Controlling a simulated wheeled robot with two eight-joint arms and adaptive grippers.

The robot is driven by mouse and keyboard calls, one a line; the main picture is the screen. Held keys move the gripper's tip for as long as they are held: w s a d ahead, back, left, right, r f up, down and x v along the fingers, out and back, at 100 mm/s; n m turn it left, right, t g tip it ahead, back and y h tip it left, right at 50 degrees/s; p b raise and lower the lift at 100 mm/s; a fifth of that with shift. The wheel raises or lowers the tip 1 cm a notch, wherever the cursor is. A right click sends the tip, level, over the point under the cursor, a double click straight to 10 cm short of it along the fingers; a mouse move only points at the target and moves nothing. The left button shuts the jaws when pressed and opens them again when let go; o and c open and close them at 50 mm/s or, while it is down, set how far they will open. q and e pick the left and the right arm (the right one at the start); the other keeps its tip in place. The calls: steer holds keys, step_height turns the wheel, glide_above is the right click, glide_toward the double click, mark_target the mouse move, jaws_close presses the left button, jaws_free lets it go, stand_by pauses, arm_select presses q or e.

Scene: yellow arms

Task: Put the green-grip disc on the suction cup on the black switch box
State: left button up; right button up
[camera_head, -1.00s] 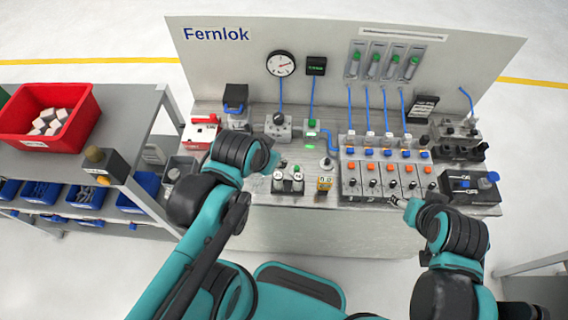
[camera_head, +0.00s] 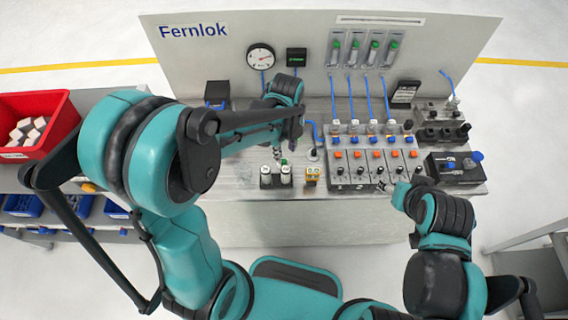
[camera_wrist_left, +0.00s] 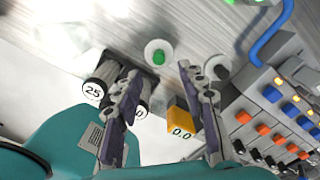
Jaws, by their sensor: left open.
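The green-grip disc (camera_wrist_left: 158,55) is a pale round disc with a green knob in the left wrist view. Its green also shows behind the two small cylinders in the head view (camera_head: 284,162). My left gripper (camera_head: 287,148) hangs above it, empty. In the left wrist view its fingers (camera_wrist_left: 173,88) are spread, with the disc beyond and between their tips. The black switch box (camera_head: 452,171) stands at the bench's right end. A blue round part on it (camera_head: 477,156) may be the suction cup. My right gripper (camera_head: 394,186) is at the bench's front edge; its jaws are unclear.
Cylinders marked 25 (camera_wrist_left: 93,90) and 50, and a yellow box (camera_wrist_left: 181,121), stand close by. A valve bank (camera_head: 375,160) fills the bench between the disc and the black box.

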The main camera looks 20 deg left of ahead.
mark_target(284, 160)
arm_select(q)
steer(key=f, duration=0.2)
steer(key=f+b, duration=0.1)
steer(key=f, duration=0.1)
steer(key=f+b, duration=0.1)
steer(key=f, duration=0.1)
steer(key=shift+w+a, duration=0.15)
steer(key=shift+a, duration=0.15)
steer(key=shift+r, duration=0.1)
jaws_close()
